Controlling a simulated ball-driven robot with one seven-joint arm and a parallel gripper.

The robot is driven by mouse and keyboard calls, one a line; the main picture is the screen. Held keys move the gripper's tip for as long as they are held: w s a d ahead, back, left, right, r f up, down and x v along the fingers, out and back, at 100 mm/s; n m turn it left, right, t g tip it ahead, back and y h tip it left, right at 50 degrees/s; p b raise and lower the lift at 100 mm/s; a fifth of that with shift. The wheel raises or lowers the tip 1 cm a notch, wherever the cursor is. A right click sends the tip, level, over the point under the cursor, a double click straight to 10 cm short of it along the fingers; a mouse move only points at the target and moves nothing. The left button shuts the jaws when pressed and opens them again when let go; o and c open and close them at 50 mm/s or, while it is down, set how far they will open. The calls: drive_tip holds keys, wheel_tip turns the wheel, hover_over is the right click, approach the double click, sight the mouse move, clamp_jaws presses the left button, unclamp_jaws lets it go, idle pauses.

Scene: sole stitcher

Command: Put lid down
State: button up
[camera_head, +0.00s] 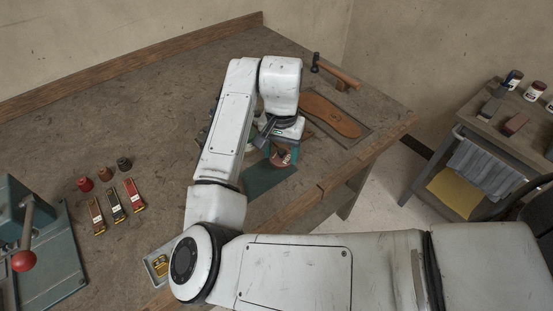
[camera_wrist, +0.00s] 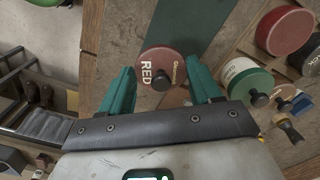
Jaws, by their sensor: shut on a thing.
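The round dull-red lid (camera_wrist: 172,62), marked "RED" with a dark knob, sits between the two green fingers of my gripper (camera_wrist: 160,78) in the wrist view. My gripper is shut on it. In the head view the lid (camera_head: 284,160) shows below my wrist, by the edge of the dark green mat (camera_head: 266,180). The mat also shows beyond the lid in the wrist view (camera_wrist: 195,25). I cannot tell whether the lid touches anything beneath it. My arm hides part of the bench around it.
In the wrist view a white-and-green jar (camera_wrist: 237,70), a red round container (camera_wrist: 283,30) and a brush (camera_wrist: 288,130) stand close right of my gripper. A leather sole (camera_head: 330,114) and hammer (camera_head: 316,64) lie behind. The bench's front edge (camera_head: 325,186) is near.

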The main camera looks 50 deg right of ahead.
sight(276, 155)
drive_tip(key=shift+w+f, duration=0.5)
drive_tip(key=shift+f, duration=0.1)
drive_tip(key=shift+w+f+p, duration=0.15)
drive_tip(key=shift+f+p, duration=0.05)
drive_tip(key=shift+f, duration=0.75)
drive_tip(key=shift+w+f+p, duration=0.1)
drive_tip(key=shift+f+p, duration=0.05)
drive_tip(key=shift+f, duration=0.75)
drive_tip(key=o, duration=1)
drive_tip(key=shift+f, duration=0.1)
wheel_tip(276, 155, up, 12)
drive_tip(key=shift+r+b, duration=0.15)
drive_tip(key=shift+b, duration=0.35)
